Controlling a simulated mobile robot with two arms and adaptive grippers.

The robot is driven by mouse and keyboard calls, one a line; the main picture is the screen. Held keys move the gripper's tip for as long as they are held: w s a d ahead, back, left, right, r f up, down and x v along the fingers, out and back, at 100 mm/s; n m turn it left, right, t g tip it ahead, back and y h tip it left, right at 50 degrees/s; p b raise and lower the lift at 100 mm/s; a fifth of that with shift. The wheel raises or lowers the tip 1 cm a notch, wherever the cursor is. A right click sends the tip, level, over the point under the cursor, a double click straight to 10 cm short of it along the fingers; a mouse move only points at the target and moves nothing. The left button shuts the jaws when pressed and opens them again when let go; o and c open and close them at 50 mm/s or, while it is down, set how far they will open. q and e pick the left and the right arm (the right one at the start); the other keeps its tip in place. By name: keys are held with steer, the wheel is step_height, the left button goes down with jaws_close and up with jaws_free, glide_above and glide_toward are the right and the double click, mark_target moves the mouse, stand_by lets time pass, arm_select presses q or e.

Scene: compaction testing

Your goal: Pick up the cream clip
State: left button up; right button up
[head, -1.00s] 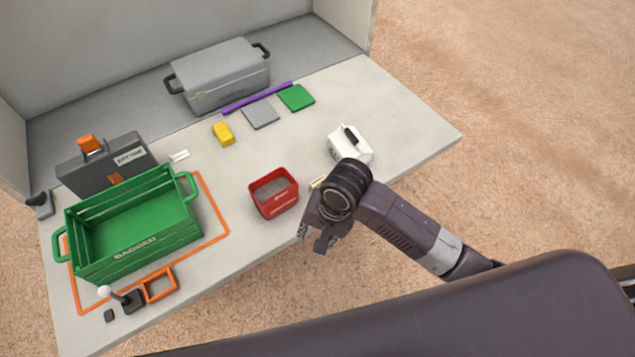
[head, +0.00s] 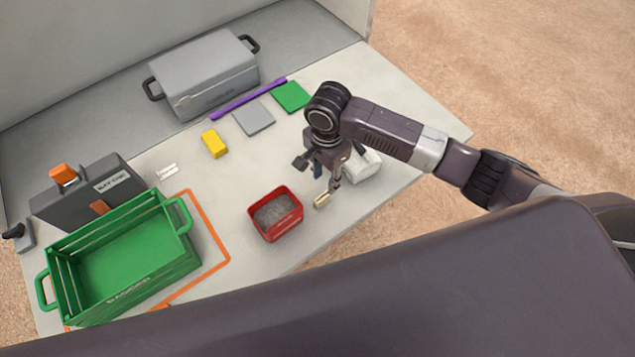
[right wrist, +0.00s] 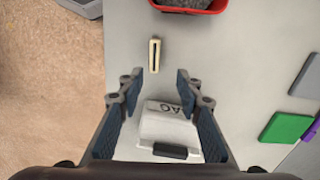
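The cream clip (head: 322,201) lies on the table just right of the red bin, near the front edge. In the right wrist view the clip (right wrist: 154,55) is a small upright bar with a dark slot, ahead of the fingertips. My right gripper (head: 319,173) hangs over the table beside the clip, pointing down. In the right wrist view the gripper (right wrist: 158,84) is open, its fingers wide apart with nothing held; the clip is apart from them. My left gripper is out of view.
The red bin (head: 273,232) holds grey grains. A white bag-like item (right wrist: 168,128) with a black bar lies below my fingers. A green crate (head: 187,262), yellow block (head: 214,144), grey pad (head: 254,119) and green pad (head: 291,97) are farther left and back.

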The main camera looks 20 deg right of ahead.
mark_target(325, 195)
steer(key=f, duration=0.1)
steer(key=s+f, duration=0.1)
steer(key=f, duration=0.1)
steer(key=f+p, duration=0.1)
steer(key=shift+s+a+f, duration=0.1)
steer(key=shift+s+f, duration=0.15)
step_height(325, 195, down, 2)
steer(key=shift+w+f, duration=0.1)
steer(key=shift+f, duration=0.35)
steer(key=c, duration=0.9)
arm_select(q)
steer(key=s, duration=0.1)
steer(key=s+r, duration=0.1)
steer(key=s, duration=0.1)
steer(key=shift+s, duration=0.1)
arm_select(e)
jaws_close()
